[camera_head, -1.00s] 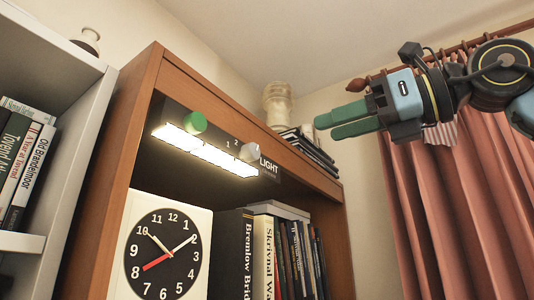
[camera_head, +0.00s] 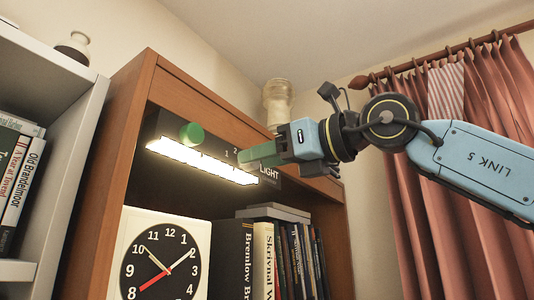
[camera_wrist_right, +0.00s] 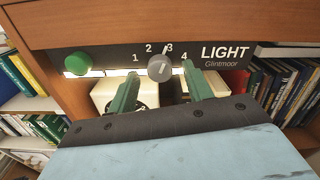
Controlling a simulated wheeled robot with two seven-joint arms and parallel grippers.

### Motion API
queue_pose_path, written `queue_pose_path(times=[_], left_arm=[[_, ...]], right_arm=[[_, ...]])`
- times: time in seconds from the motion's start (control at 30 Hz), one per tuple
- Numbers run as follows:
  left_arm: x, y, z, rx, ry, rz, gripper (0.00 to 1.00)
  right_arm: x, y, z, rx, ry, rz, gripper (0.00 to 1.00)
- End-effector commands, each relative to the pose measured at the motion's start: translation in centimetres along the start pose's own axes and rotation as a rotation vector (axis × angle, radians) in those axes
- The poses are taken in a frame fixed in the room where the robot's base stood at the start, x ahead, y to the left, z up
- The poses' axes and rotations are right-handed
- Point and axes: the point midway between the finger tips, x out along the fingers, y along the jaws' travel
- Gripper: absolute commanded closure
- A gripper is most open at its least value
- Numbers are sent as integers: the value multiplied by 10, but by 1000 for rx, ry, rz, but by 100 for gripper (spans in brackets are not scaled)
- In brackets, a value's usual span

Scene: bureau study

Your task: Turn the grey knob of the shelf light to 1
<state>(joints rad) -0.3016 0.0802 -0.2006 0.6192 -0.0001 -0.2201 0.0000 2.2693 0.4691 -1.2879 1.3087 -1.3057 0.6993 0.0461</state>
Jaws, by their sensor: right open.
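The shelf light's dark panel (camera_wrist_right: 110,56) has a round grey knob (camera_wrist_right: 158,68) with the numbers 1 to 4 around its top. Its pale mark points up and slightly right, seemingly toward 3. My right gripper (camera_head: 243,158) is open in front of the panel. In the right wrist view its two green fingers (camera_wrist_right: 160,74) stand apart on either side of the knob, and I cannot tell whether they touch it. In the head view the fingers hide the knob. The light strip (camera_head: 200,160) is lit. My left gripper is not in view.
A green knob (camera_head: 192,134) sits left on the same panel. The wooden bookcase (camera_head: 122,115) frames the light, with a clock (camera_head: 160,262) and books (camera_head: 232,260) below it. A jar (camera_head: 277,100) stands on top. Red curtains (camera_head: 440,230) hang at the right.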

Motion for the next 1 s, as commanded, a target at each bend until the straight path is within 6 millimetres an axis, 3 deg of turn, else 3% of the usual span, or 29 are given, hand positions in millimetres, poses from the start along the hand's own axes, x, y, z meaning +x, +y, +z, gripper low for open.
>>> queue_pose_path(times=[0.13, 0.47, 0.77, 1.0], left_arm=[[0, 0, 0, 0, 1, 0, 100], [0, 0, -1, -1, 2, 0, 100], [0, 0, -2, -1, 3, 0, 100], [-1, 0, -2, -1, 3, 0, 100]], right_arm=[[0, 0, 0, 0, 0, 0, 50], [0, 0, 0, 0, 0, 0, 93], [0, 0, 0, -32, 0, 0, 94], [0, 0, 0, -160, 0, 1, 94]])
